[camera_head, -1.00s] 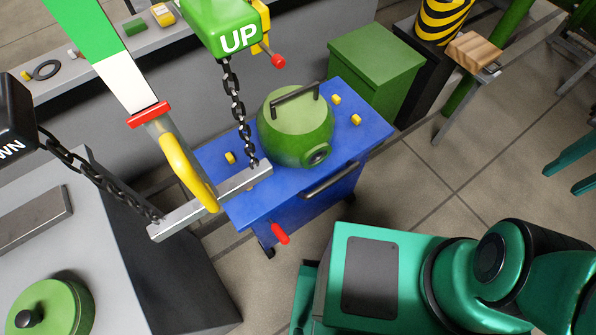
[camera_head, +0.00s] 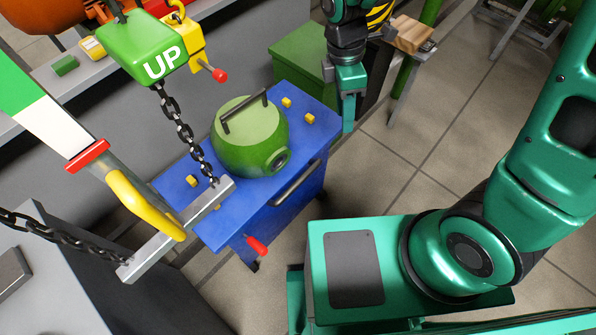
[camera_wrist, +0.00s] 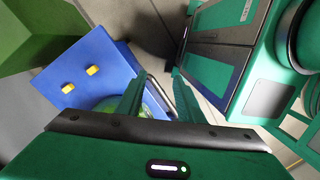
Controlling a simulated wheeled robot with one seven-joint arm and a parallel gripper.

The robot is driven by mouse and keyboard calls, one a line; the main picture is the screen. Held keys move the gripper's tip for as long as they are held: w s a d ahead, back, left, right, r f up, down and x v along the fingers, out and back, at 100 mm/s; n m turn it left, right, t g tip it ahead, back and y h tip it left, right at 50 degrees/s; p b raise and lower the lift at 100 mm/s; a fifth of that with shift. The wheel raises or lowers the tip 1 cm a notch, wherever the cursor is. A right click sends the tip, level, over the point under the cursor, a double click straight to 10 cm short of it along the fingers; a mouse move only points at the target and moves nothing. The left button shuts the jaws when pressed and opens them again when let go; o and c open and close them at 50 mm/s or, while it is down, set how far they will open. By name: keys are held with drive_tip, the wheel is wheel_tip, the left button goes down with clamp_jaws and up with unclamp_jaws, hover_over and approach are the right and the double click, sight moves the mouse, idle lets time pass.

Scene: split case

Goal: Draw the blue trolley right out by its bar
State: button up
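The blue trolley (camera_head: 230,222) stands on the tiled floor with a green round-bodied vessel (camera_head: 250,140) on its top. Its dark bar (camera_head: 297,183) runs along the side facing my body. My gripper (camera_head: 349,122) hangs above and to the right of the bar, apart from it, near the trolley's right corner. In the wrist view my gripper (camera_wrist: 158,76) has its two fingers apart with nothing held between them.
A chain from the green UP block (camera_head: 145,48) meets a grey metal beam (camera_head: 170,240) over the trolley's left end. A red-tipped lever (camera_head: 257,246) sticks out at the front. A green box (camera_head: 300,62) stands behind. Tiled floor right of the trolley is open.

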sight(300, 179)
drive_tip(key=s+a+f+n, duration=0.2)
drive_tip(key=a+f+n, duration=0.2)
drive_tip(key=a, duration=0.2)
drive_tip(key=s+a+f+n, duration=0.3)
drive_tip(key=a+n, duration=0.1)
drive_tip(key=a, duration=0.2)
drive_tip(key=f, duration=0.7)
drive_tip(key=s+d+f, duration=0.1)
drive_tip(key=f, duration=0.2)
drive_tip(key=shift+d+f, duration=0.1)
drive_tip(key=shift+f, duration=0.2)
clamp_jaws()
